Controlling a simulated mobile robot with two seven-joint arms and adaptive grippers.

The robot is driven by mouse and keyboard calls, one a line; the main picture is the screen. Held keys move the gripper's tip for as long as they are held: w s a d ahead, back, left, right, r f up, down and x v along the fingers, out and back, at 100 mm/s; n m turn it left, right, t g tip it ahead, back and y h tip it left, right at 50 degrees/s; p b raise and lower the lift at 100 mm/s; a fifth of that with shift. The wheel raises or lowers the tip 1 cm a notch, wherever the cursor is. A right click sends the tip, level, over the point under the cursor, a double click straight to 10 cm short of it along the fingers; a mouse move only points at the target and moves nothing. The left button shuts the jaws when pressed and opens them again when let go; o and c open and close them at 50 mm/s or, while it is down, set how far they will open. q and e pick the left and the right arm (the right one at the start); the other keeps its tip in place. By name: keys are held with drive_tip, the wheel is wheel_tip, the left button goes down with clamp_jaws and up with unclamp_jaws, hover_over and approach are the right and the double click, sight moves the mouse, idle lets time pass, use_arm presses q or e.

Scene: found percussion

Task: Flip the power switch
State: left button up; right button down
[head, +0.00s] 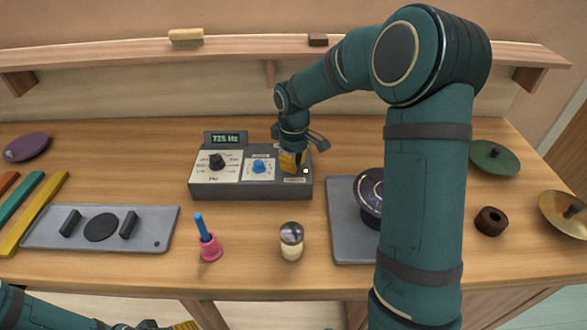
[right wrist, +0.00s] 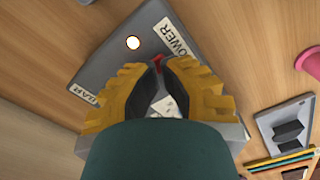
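The grey control box (head: 250,190) stands on the bench, with a display reading about 725 Hz, a black knob and a blue knob. My right gripper (head: 298,160) is over its right end, pointing down. In the right wrist view, the red power switch (right wrist: 157,61) shows right at the yellow fingertips (right wrist: 163,68), beside the POWER label (right wrist: 175,38). The fingertips are nearly together; contact with the switch is hard to tell. A round indicator lamp (right wrist: 133,43) glows near the switch. My left gripper (head: 180,325) is cut off at the bottom edge.
A pink holder (head: 210,248) with a blue stick and a cream, silver-topped shaker (head: 291,242) stand in front of the box. A grey plate (head: 345,225) with a dark round piece is right of it. A grey pad tray (head: 60,240) and coloured bars lie left.

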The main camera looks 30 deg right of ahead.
drive_tip(key=shift+f+b, duration=0.45)
drive_tip(key=shift+f, duration=0.35)
idle(0.4)
drive_tip(key=shift+r+p, duration=2.8)
drive_tip(key=shift+r, duration=0.75)
